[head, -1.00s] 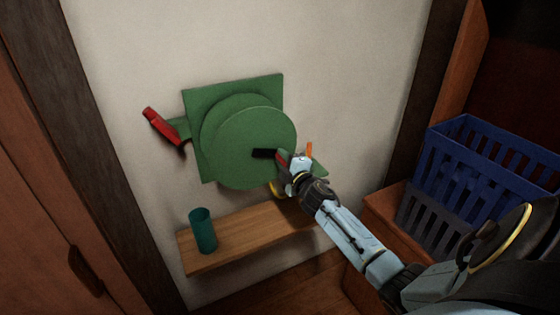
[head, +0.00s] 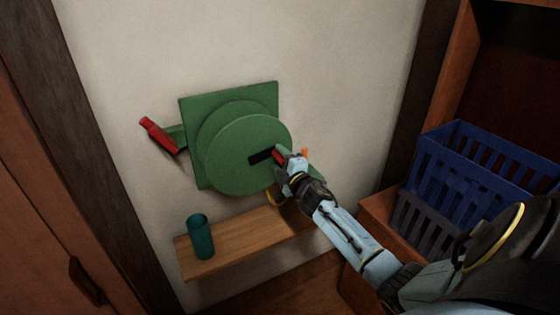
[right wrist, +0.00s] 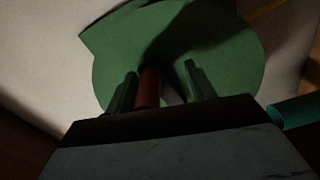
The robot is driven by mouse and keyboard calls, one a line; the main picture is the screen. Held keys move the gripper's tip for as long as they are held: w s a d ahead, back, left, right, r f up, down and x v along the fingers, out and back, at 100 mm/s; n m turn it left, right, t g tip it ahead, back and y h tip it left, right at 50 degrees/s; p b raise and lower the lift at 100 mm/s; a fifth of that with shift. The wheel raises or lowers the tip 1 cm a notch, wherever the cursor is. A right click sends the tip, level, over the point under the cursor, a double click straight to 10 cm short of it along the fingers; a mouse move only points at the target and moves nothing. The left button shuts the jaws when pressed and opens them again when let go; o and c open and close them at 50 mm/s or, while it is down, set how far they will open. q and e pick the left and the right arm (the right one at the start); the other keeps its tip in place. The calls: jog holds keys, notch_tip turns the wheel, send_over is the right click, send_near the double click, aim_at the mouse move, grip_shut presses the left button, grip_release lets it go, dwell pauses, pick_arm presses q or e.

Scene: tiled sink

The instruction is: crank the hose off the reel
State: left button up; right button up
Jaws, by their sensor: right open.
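The green hose reel (head: 232,165) is mounted on the wall, with a round drum in front of a square plate. A black crank arm (head: 261,157) crosses the drum's face and ends in a red handle (head: 278,154) at its right side. My right gripper (head: 288,163) is at this handle. In the right wrist view the red handle (right wrist: 148,88) stands between the two open fingers (right wrist: 161,84), closer to the left one. A bit of yellow hose (head: 271,197) shows below the drum, partly hidden by my gripper. My left gripper is out of view.
A red nozzle-like piece (head: 158,134) sticks out left of the reel. A teal cup (head: 201,238) stands on the wooden shelf (head: 236,243) below. Blue crates (head: 470,178) are at the right. The wall above the reel is clear.

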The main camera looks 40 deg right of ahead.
jog(key=shift+p+v, duration=0.55)
jog(key=shift+v, duration=0.8)
jog(key=p+v, duration=0.1)
jog(key=v, duration=0.4)
jog(key=shift+s+p, duration=0.15)
jog(key=shift+p, duration=0.15)
